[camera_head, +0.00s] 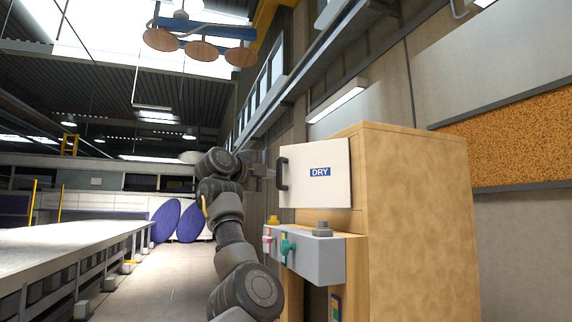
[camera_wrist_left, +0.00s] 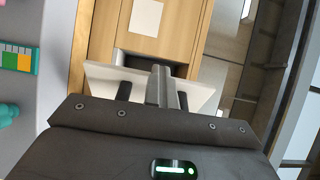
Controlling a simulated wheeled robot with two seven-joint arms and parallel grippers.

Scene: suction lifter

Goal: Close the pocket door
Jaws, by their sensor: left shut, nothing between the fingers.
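The pocket door is a white panel (camera_head: 315,190) with a blue "DRY" label, standing out from the upper part of the wooden cabinet (camera_head: 418,220). A dark C-shaped handle (camera_head: 282,174) sits near its left edge. My left gripper (camera_head: 264,171) is just left of the handle, partly hidden by my wrist and the door. In the left wrist view, its shut, empty fingers (camera_wrist_left: 163,86) lie across the white door (camera_wrist_left: 99,75), between two dark bars that look like handle parts. A dark gap shows in the cabinet beyond them. Contact cannot be told. My right gripper is not in view.
A grey control box (camera_head: 318,258) with coloured fittings juts out below the door. A long pale table (camera_head: 60,250) stands at the left, with open floor (camera_head: 170,275) between. A blue suction lifter (camera_head: 205,32) with round pads hangs overhead.

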